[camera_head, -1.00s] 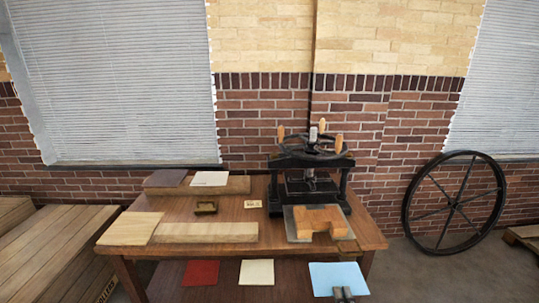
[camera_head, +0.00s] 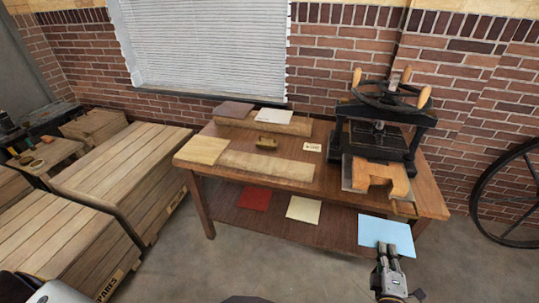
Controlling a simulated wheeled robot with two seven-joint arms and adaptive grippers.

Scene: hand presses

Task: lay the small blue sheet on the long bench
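The small blue sheet (camera_head: 386,231) is light blue and flat, at the lower right, in front of the press table's lower shelf. My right gripper (camera_head: 387,250) comes up from the bottom edge. Its two dark fingers are close together at the sheet's near edge and appear shut on it; the grip itself is small in view. My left gripper is not in view. A bench (camera_head: 48,158) with small items on it shows at the far left, partly cut off by the frame. I cannot tell for sure that it is the long bench.
The wooden table (camera_head: 290,188) bears a black hand press (camera_head: 385,125) and boards. A red sheet (camera_head: 254,197) and a cream sheet (camera_head: 303,209) lie on its lower shelf. Slatted wooden crates (camera_head: 125,170) stand at left. A spoked wheel (camera_head: 510,195) leans at right. Floor between crates and table is clear.

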